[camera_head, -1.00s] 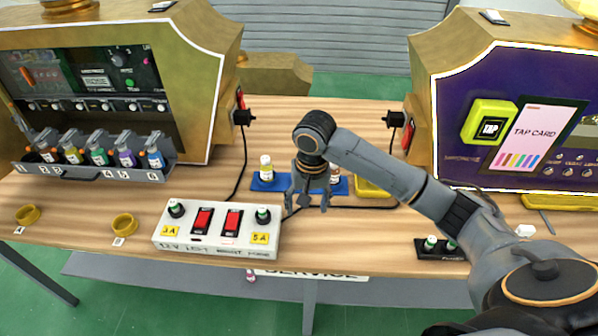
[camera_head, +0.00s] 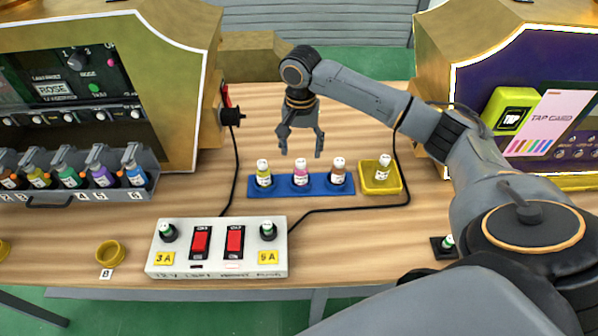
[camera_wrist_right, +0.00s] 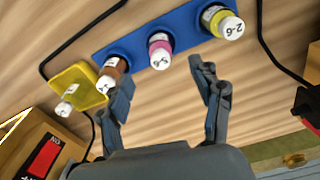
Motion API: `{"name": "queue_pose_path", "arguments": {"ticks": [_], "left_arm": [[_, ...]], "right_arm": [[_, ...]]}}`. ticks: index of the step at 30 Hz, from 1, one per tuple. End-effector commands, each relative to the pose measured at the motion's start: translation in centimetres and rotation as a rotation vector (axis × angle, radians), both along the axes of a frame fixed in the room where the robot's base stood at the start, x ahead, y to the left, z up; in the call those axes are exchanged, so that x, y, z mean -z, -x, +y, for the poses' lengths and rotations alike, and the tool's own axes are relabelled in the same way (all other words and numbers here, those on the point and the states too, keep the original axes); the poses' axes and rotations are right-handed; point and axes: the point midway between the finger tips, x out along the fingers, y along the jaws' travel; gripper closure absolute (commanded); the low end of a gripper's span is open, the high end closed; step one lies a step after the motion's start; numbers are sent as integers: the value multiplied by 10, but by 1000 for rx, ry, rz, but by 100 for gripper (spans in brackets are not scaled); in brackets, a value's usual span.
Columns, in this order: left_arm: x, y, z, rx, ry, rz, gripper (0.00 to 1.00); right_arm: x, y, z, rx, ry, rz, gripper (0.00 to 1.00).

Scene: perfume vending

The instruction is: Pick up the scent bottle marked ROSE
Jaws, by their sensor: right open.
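Three small white-capped bottles stand in a blue rack (camera_head: 318,190): a yellow bottle (camera_head: 264,180), a pink bottle (camera_head: 301,179) and a brown bottle (camera_head: 338,179). A fourth bottle (camera_head: 383,173) stands in a yellow tray (camera_head: 392,188). I cannot read ROSE on any bottle; the caps carry small marks. My right gripper (camera_head: 301,151) is open and empty, pointing down above the rack. In the right wrist view its fingers (camera_wrist_right: 166,82) lie on either side of the pink bottle's (camera_wrist_right: 158,48) line, apart from it. My left gripper is not in view.
A screen reading ROSE (camera_head: 54,89) is on the left machine, above a row of coloured bottles (camera_head: 70,176). A white switch box (camera_head: 217,262) stands in front of the rack. Black cables (camera_head: 350,208) run beside the rack. A card machine (camera_head: 480,90) stands at right.

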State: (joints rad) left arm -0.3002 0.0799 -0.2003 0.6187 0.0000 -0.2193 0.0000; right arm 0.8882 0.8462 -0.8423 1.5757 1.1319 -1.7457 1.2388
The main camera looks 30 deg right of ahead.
Motion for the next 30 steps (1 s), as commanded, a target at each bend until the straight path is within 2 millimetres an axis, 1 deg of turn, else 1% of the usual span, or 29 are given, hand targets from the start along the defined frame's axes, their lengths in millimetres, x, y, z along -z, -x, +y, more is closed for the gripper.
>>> {"name": "queue_pose_path", "arguments": {"ticks": [1, 3, 6, 11, 19, 23, 29, 30], "left_arm": [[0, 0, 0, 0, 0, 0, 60], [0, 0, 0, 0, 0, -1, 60], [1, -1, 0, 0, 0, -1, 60], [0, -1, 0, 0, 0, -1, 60], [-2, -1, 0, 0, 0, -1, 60], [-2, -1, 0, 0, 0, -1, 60], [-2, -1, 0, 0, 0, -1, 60], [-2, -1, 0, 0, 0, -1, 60]], "right_arm": [[11, 1, 0, 0, 0, 3, 35], [22, 1, 0, 0, -1, 2, 35], [33, 0, 0, -1, -1, 1, 35], [43, 0, 0, -2, -1, -1, 35], [81, 1, -1, -2, 0, 1, 35], [89, 1, -1, -2, 0, -1, 35], [90, 1, -1, -2, 0, -1, 35], [90, 1, -1, -3, 0, -1, 41]]}}
